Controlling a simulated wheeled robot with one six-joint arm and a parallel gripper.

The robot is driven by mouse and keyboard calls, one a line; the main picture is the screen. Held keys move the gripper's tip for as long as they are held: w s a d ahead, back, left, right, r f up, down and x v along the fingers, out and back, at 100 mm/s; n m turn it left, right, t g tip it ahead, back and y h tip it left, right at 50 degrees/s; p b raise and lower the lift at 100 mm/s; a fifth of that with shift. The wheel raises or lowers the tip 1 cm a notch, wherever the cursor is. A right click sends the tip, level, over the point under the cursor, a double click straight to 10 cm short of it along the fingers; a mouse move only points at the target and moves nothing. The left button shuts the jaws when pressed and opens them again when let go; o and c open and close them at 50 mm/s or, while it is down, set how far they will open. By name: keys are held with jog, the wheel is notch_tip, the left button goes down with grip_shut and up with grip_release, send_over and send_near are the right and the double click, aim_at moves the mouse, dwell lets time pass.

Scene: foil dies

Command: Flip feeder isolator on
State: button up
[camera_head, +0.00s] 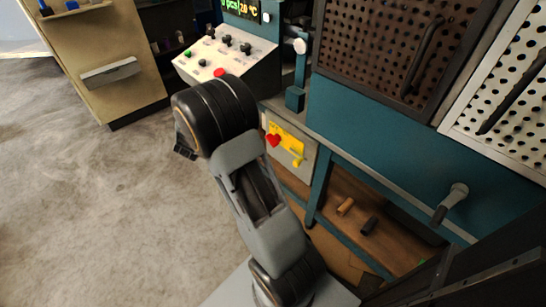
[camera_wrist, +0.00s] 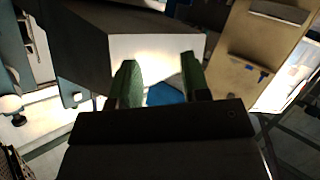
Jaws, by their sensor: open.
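A yellow switch plate (camera_head: 286,143), likely the feeder isolator, is on a grey panel on the front of the teal machine in the head view. A red knob (camera_head: 273,140) sits at its left, and a yellow lever (camera_head: 298,160) angles at its lower right. Any label is too small to read. My gripper shows in the wrist view (camera_wrist: 158,78), its two green fingers apart with nothing between them. In the head view my arm stands left of the plate, with its end apart from it. The plate is not recognisable in the wrist view.
A sloped control box (camera_head: 225,58) with several buttons stands above the plate. A perforated dark guard door (camera_head: 375,45) is to its right. A wooden lower shelf (camera_head: 345,235) holds small cylinders. A tan cabinet (camera_head: 105,55) is at the back left. The floor (camera_head: 80,200) at left is clear.

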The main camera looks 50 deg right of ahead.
jog(key=s+d+f+m+g+h+b, duration=0.1)
jog(key=s+d+f+g+h+b, duration=0.15)
jog(key=f, duration=0.35)
jog(key=s+d+f+g+h+b, duration=0.1)
jog(key=d+f+g+h, duration=0.1)
jog(key=d+f, duration=0.25)
jog(key=m+g+h+b, duration=0.1)
jog(key=g+h+b, duration=0.2)
jog(key=g, duration=0.3)
send_near(273, 140)
jog(key=shift+g+h, duration=0.25)
jog(key=shift+s+d+f+b, duration=0.1)
jog(key=shift+d+f+b, duration=0.3)
jog(key=shift+d, duration=1.25)
jog(key=shift+s+d+f+b, duration=0.1)
jog(key=shift+d+b, duration=0.55)
jog(key=shift+d, duration=1)
jog(key=shift+s+d+f+b, duration=0.15)
jog(key=shift+d+b, duration=0.4)
jog(key=shift+d, duration=1.1)
jog(key=shift+w, duration=0.1)
grip_shut()
